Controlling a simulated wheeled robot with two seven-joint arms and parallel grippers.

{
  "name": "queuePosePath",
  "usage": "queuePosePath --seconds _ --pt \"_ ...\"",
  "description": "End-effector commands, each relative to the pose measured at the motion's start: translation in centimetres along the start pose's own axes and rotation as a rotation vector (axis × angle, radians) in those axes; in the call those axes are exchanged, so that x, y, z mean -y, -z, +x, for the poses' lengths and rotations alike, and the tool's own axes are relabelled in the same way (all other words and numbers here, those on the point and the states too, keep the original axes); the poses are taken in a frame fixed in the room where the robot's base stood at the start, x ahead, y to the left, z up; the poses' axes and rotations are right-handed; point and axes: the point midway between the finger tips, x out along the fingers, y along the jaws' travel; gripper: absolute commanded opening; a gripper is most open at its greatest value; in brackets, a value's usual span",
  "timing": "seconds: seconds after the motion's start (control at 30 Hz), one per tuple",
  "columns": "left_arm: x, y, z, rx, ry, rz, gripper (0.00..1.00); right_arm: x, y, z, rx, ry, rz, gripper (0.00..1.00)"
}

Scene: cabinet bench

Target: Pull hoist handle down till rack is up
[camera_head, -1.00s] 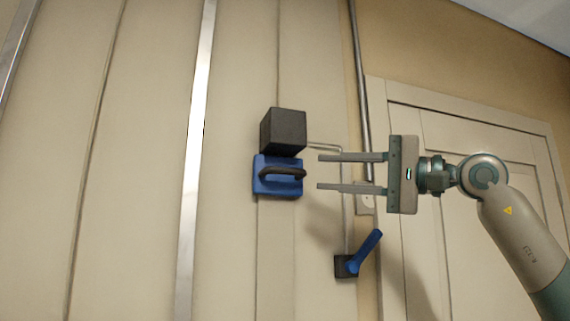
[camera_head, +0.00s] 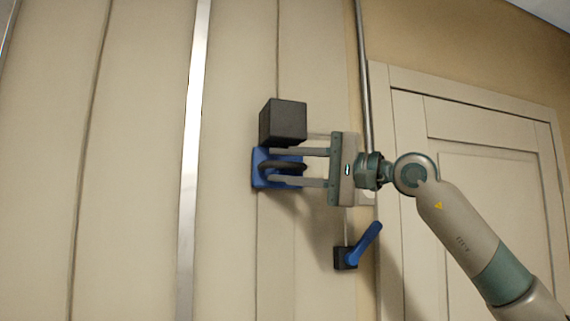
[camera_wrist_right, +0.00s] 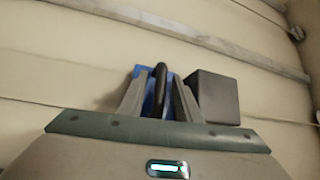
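The hoist handle (camera_head: 290,168) is a dark bar on a blue plate (camera_head: 259,179), on a pale panel below a black box. My right gripper (camera_head: 270,167) reaches in from the right, its two fingers level, one above and one below the handle. It is open. In the right wrist view, the handle (camera_wrist_right: 161,82) stands between the open fingers (camera_wrist_right: 159,90), with the blue plate (camera_wrist_right: 140,72) behind. Whether either finger touches the handle cannot be told. The rack cannot be made out. My left gripper is out of view.
The black box (camera_head: 283,121) sits right above the blue plate, close to my upper finger. A blue lever (camera_head: 368,238) on a dark mount is lower right. A vertical metal pipe (camera_head: 363,80) and a door (camera_head: 475,150) are at the right.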

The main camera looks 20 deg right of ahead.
Motion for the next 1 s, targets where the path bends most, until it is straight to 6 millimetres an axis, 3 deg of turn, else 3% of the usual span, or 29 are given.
queuePosePath --seconds 0.07,0.17,0.2,0.57,1.0 --pt "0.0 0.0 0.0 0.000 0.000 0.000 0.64 0.0 0.0 0.0 0.000 0.000 0.000 0.26" --pt "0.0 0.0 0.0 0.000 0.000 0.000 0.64 0.0 0.0 0.0 0.000 0.000 0.000 0.02" --pt "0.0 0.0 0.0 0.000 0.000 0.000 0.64 0.0 0.0 0.0 0.000 0.000 0.000 0.00" --pt "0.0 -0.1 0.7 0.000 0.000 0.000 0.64 -0.8 -0.1 -0.1 0.000 0.001 0.001 0.00" --pt "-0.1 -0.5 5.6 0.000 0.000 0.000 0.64 -6.9 -1.1 -0.9 0.003 -0.002 0.003 0.00"
